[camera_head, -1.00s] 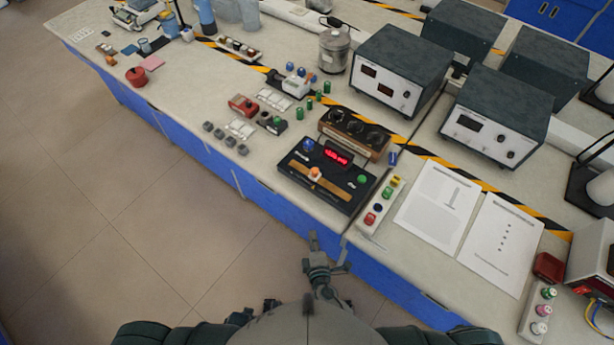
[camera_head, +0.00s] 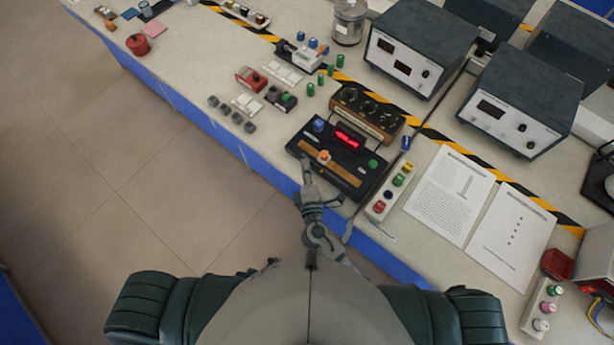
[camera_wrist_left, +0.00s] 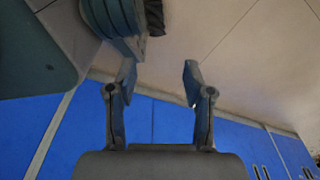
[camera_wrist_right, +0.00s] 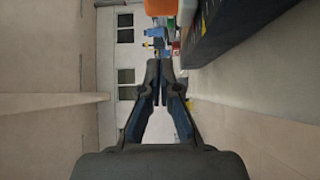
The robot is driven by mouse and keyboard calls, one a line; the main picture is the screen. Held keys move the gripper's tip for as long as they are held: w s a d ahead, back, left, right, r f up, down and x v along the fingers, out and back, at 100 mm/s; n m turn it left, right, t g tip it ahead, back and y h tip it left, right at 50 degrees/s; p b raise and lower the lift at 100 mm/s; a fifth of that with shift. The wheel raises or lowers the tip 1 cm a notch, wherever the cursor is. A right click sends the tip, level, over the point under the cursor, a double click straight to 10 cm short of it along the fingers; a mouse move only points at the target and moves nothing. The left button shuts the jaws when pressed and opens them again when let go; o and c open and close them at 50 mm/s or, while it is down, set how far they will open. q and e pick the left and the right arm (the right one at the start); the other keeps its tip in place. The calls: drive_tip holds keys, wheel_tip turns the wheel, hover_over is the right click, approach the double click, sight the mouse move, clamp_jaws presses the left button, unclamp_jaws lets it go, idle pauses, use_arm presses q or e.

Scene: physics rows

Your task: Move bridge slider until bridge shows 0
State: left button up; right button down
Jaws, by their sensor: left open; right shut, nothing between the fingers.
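The bridge is a black box (camera_head: 304,146) near the table's front edge, with a lit red display (camera_head: 348,138) whose digits I cannot read. Its orange slider knob (camera_head: 323,156) sits on a brown strip, towards the strip's left part. An orange block at the top of the right wrist view (camera_wrist_right: 160,7) looks like this knob. My right gripper (camera_head: 307,166) is shut and empty, at the box's front edge, just short of the knob; contact cannot be told. In the right wrist view its fingertips (camera_wrist_right: 158,66) meet. My left gripper (camera_wrist_left: 160,75) is open and empty, away from the bridge, above the floor.
A brown box with black dials (camera_head: 367,115) stands right behind the bridge. A strip of coloured posts (camera_head: 391,192) lies to its right, beside printed sheets (camera_head: 450,195). Small grey blocks (camera_head: 231,115) and a red part lie to its left.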

sight(316, 164)
drive_tip(key=w, duration=0.3)
drive_tip(key=shift+w+a, duration=0.2)
drive_tip(key=shift+w, duration=0.2)
drive_tip(key=shift+s+d+f+p, duration=0.1)
drive_tip(key=shift+s+d+p, duration=0.1)
drive_tip(key=shift+d+p, duration=0.4)
drive_tip(key=shift+s+d, duration=0.3)
drive_tip(key=shift+d, duration=0.75)
use_arm(q)
drive_tip(key=s+f, duration=0.1)
drive_tip(key=s+a, duration=0.1)
drive_tip(key=shift+s+f, duration=0.35)
drive_tip(key=shift+s, duration=0.05)
use_arm(e)
drive_tip(key=shift+d, duration=0.1)
use_arm(q)
drive_tip(key=shift+d, duration=0.1)
